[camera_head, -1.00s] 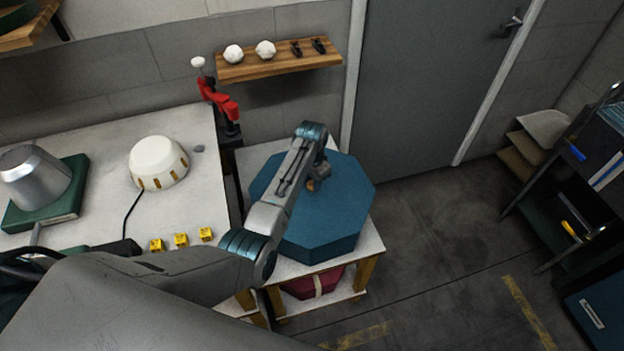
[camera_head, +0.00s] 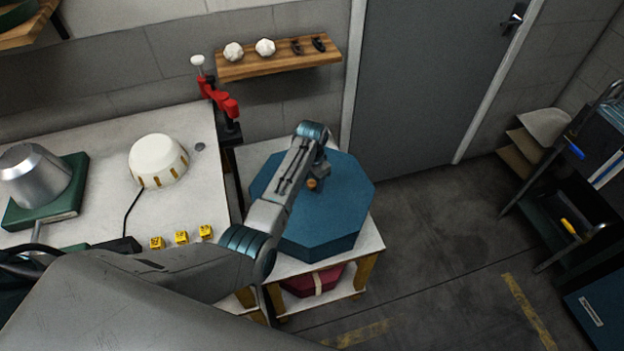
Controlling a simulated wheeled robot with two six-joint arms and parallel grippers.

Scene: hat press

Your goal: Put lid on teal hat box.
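The teal hat box (camera_head: 335,222) is a large octagonal box on a white-topped side stand (camera_head: 370,238) right of the bench. Its flat teal top is closed over; I cannot make out a seam between lid and box. My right gripper is not in view.
A white dome (camera_head: 158,162), a metal hat form (camera_head: 35,175) and several yellow blocks (camera_head: 181,238) are on the bench at left. A red clamp (camera_head: 219,98) stands behind. A dark red box (camera_head: 313,281) sits on the stand's lower shelf.

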